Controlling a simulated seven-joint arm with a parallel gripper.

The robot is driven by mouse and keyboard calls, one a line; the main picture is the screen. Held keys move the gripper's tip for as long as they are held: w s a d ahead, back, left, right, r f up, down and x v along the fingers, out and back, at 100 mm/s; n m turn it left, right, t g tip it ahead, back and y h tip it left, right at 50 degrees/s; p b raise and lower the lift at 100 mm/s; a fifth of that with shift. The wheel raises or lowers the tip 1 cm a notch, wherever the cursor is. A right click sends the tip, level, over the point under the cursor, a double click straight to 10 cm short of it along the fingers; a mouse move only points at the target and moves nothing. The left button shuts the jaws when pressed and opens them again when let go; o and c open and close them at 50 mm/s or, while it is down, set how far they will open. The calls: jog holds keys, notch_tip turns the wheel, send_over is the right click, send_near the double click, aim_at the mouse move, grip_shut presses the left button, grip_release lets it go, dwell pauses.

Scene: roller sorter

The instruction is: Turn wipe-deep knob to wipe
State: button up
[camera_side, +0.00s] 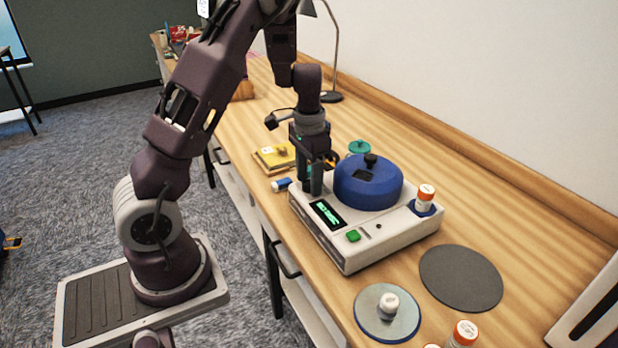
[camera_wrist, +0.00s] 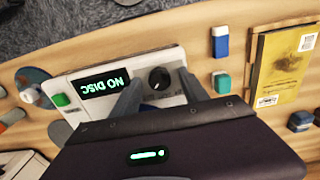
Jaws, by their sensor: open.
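The wipe-deep knob (camera_wrist: 160,78) is a small round black dial with a light pointer mark on the machine's pale top panel, beside the display (camera_wrist: 104,84), which reads "NO DISC". In the side view the knob is hidden behind my gripper (camera_side: 310,182). The white machine (camera_side: 345,254) carries a round blue lid (camera_side: 368,186), a green button (camera_side: 353,236) and the lit display. My gripper (camera_wrist: 158,86) is open and empty, pointing down over the machine's far left end. In the wrist view its two fingers appear on either side of the knob; I cannot tell whether they touch it.
An orange-capped bottle (camera_side: 425,198) stands at the machine's right corner. A blue-and-white block (camera_side: 281,184) and yellow book (camera_side: 275,157) lie beyond its left end. A dark round mat (camera_side: 461,278) and pale disc (camera_side: 372,322) lie nearer. The wall borders the bench at right.

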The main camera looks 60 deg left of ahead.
grip_shut()
jog(key=shift+n, duration=0.3)
jog(key=n, duration=0.3)
jog(key=shift+n, duration=0.4)
jog(key=n, duration=0.4)
jog(key=shift+n, duration=0.3)
jog(key=n, duration=0.8)
jog(key=shift+n, duration=0.6)
